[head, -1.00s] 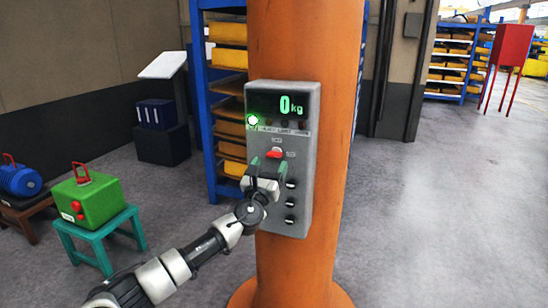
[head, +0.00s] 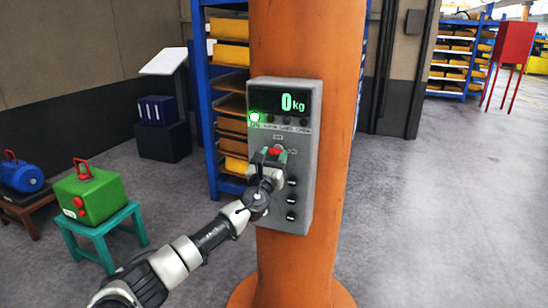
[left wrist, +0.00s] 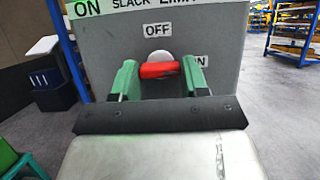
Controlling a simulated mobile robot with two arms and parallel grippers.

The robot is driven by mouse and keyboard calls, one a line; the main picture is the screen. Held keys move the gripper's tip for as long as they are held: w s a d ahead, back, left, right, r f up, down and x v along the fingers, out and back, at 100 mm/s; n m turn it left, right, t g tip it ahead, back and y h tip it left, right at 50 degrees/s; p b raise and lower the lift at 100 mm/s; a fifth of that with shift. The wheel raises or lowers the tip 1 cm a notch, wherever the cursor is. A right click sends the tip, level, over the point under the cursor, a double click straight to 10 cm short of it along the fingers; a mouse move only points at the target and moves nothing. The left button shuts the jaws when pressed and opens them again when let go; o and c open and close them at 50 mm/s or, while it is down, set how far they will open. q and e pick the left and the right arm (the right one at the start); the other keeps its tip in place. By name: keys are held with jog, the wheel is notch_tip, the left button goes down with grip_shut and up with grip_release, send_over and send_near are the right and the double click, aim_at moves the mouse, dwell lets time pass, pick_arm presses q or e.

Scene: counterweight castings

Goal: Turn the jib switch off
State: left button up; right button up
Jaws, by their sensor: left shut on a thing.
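The jib switch (head: 276,151) is a red handle on the front of a grey control box (head: 308,165) fixed to an orange column. In the left wrist view the red handle (left wrist: 158,70) lies roughly level, in front of a pale round hub. An OFF label (left wrist: 158,30) is above it and an ON label (left wrist: 201,60) is to its right, partly covered by a finger. My left gripper (head: 270,157) is at the switch, its green-tipped fingers (left wrist: 160,75) shut on the handle from both sides. My right gripper is not in view.
The box's display (head: 285,102) reads 0 kg, and a green lamp (head: 254,117) is lit below it. Black knobs (head: 291,200) sit below the switch. A green case (head: 90,195) stands on a teal stool at left. The floor right of the orange column (head: 295,270) is clear.

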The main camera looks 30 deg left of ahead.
pick_arm(q)
jog(key=shift+n+y, duration=0.4)
jog(key=shift+n, duration=0.1)
jog(key=n+y, duration=0.1)
jog(key=n, duration=0.1)
jog(key=n+g+y, duration=0.1)
jog(key=n, duration=0.2)
jog(key=shift+d+y+b, duration=0.15)
jog(key=shift+y+b, duration=0.15)
jog(key=shift+b, duration=0.1)
jog(key=n+g+y, duration=0.1)
jog(key=n, duration=0.3)
jog(key=n+g, duration=0.2)
jog(key=n, duration=0.2)
jog(key=n+g+y+p, duration=0.1)
jog(key=n, duration=0.3)
jog(key=shift+w+d+r+g+y, duration=0.1)
jog(key=shift+d+r+g+y, duration=0.05)
jog(key=shift+r+g+y, duration=0.15)
jog(key=shift+n+g+p, duration=0.9)
jog(key=shift+n+p, duration=0.05)
jog(key=shift+n, duration=1.25)
jog(key=o, duration=0.9)
